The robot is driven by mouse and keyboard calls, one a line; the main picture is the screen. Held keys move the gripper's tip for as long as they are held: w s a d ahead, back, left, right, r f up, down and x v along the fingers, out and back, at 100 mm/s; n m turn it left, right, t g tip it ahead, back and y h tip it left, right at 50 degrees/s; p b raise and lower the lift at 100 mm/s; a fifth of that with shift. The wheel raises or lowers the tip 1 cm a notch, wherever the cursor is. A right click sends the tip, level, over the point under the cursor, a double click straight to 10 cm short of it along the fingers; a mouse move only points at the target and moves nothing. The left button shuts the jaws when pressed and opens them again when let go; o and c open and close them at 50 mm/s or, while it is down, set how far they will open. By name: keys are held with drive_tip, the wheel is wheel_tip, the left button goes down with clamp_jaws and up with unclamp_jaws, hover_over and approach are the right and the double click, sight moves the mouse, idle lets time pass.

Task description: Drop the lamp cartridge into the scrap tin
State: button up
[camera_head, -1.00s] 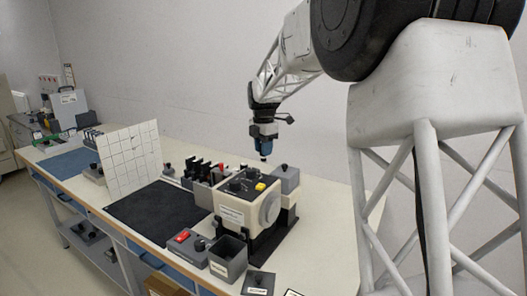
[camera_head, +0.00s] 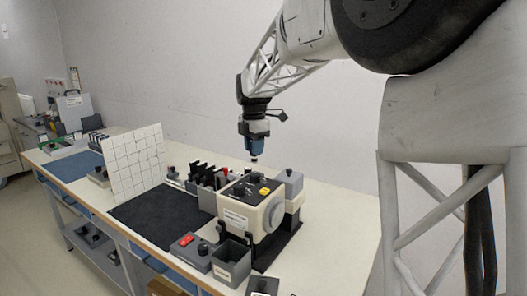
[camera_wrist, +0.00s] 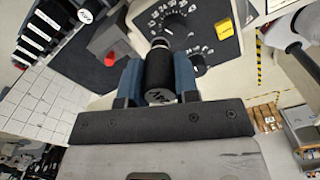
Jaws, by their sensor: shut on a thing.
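My gripper (camera_head: 254,148) is above the cream machine, its blue fingers pointing down. In the wrist view my gripper (camera_wrist: 158,78) is shut on a black cylinder with a pale labelled end, which I take to be the lamp cartridge (camera_wrist: 159,70). In the head view only a small dark tip of the held thing shows below the fingers. An open, dark grey square container, apparently the scrap tin (camera_head: 232,271), stands on the bench in front of the machine. Its inside bottom is hard to see. The gripper is up and behind it, apart from it.
The cream machine (camera_head: 237,208) has knobs and a yellow button. A grey box with a red switch (camera_head: 188,243) is left of the tin. A black mat (camera_head: 155,215), an upright white grid panel (camera_head: 133,165) and a rack of black pieces (camera_head: 204,180) are further left.

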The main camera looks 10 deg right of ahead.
drive_tip(key=s+a+r, duration=0.2)
drive_tip(key=s+a, duration=0.4)
drive_tip(key=s, duration=0.2)
drive_tip(key=s+a+f, duration=0.2)
drive_tip(key=s+f, duration=0.8)
drive_tip(key=f, duration=0.2)
drive_tip(key=shift+s+a+f, duration=0.2)
drive_tip(key=shift+a, duration=0.15)
drive_tip(key=shift+f, duration=0.15)
drive_tip(key=shift+f, duration=2.8)
